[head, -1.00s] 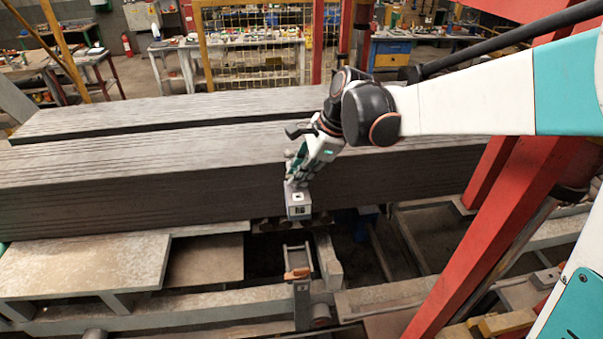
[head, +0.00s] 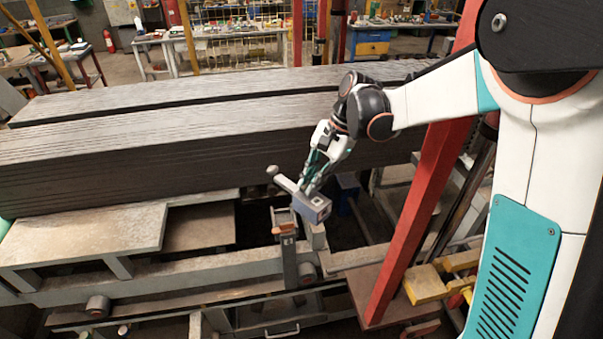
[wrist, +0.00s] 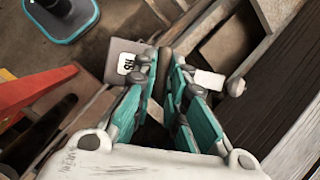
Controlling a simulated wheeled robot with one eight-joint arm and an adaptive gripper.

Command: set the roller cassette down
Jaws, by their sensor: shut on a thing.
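The roller cassette is a grey block (head: 312,207) with a pale roller arm and a round knob (head: 272,170) sticking out to the left. My gripper (head: 311,187) is shut on it from above and holds it tilted in the air. In the wrist view the cassette's labelled grey end (wrist: 116,64) shows left of the fingertips (wrist: 163,68), and the pale knob (wrist: 236,87) shows to the right. The fingers hide its middle.
Long dark ribbed slabs (head: 140,165) lie behind the cassette. An upright bracket with an orange top (head: 285,228) stands just left and below it on the metal frame. A red slanted post (head: 420,220) stands to the right. A pale platform (head: 85,238) is at left.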

